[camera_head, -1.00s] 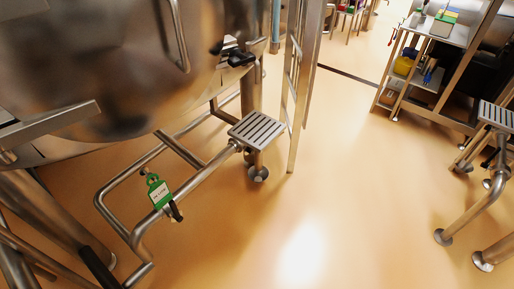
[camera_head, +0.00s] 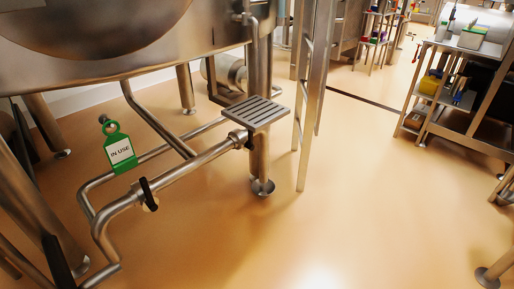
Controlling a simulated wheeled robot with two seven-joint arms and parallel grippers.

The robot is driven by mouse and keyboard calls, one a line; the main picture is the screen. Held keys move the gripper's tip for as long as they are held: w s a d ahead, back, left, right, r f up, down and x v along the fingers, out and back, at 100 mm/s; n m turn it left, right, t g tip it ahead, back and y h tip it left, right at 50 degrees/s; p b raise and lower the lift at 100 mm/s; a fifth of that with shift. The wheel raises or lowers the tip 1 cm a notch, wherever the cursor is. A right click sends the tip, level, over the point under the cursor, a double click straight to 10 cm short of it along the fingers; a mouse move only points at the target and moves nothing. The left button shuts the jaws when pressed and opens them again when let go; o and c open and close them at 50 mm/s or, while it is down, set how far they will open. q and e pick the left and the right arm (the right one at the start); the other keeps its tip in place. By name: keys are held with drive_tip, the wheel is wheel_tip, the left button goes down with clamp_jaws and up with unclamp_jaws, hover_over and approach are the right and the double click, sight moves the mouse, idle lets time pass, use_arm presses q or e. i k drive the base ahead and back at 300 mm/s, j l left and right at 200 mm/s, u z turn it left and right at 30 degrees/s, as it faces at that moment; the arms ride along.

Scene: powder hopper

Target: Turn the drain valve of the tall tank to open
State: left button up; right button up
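The steel tank (camera_head: 95,25) fills the upper left, with its rounded underside above a pipe run. A bent steel drain pipe (camera_head: 180,166) runs below it. A small valve with a black handle (camera_head: 148,194) sits on this pipe at the lower left. The handle stands steeply across the pipe. A green tag (camera_head: 120,150) reading "IN USE" appears just above and left of the handle. I cannot tell what it hangs from. Neither of my grippers is in view.
A slotted step (camera_head: 257,112) sits at the right end of the pipe, beside a steel leg (camera_head: 262,160). A ladder-like frame (camera_head: 312,100) stands right of it. A shelf rack (camera_head: 455,85) is at the upper right. The floor (camera_head: 370,190) between is clear.

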sight(250, 146)
drive_tip(key=i+l+u, duration=0.2)
drive_tip(key=i+l, duration=0.2)
drive_tip(key=l, duration=0.3)
drive_tip(key=i+l+u, duration=0.1)
drive_tip(key=l, duration=0.25)
drive_tip(key=i, duration=0.1)
